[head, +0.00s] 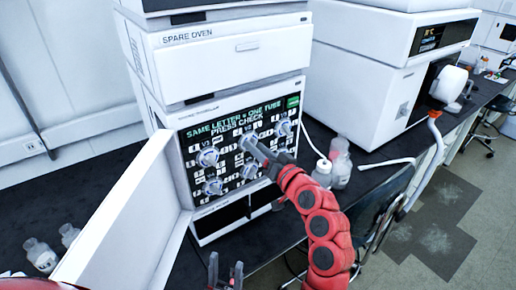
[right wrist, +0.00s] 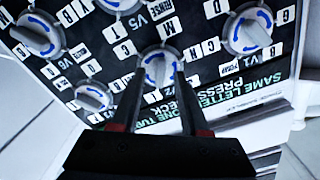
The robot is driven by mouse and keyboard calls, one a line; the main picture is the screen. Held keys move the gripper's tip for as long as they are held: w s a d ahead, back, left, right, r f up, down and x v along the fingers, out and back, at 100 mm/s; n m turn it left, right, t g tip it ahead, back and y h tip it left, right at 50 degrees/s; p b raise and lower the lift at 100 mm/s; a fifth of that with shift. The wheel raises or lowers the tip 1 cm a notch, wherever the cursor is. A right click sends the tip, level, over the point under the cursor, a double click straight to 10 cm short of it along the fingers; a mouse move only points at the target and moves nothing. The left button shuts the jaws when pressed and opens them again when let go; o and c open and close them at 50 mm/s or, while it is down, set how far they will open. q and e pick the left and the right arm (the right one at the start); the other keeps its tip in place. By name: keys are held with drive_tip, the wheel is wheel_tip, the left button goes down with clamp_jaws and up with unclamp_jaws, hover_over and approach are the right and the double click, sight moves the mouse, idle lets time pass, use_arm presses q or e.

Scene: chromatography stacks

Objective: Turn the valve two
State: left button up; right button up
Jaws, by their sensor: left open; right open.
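The valve panel (head: 190,138) is on the front of a white unit, with white round knobs in two rows. Valve two's knob (head: 246,139) is the middle one of the upper row. In the upside-down right wrist view, this knob (right wrist: 158,66) has blue arrow marks and lies between the two fingertips. My right gripper (head: 254,147) is open, with its fingers (right wrist: 157,74) either side of the knob; I cannot tell whether they touch it. It partly hides the knob in the head view. My left gripper (head: 226,268) is open and empty, low in front of the bench.
Valve one's knob (head: 208,157) and valve three's knob (head: 284,127) flank it closely. An open white door (head: 135,220) stands out at the left of the panel. Bottles (head: 322,172) stand on the dark bench at the right.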

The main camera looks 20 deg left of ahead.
clamp_jaws()
drive_tip(key=shift+n+b, duration=6.1)
drive_tip(key=shift+b, duration=6.25)
unclamp_jaws()
drive_tip(key=shift+s, duration=0.1)
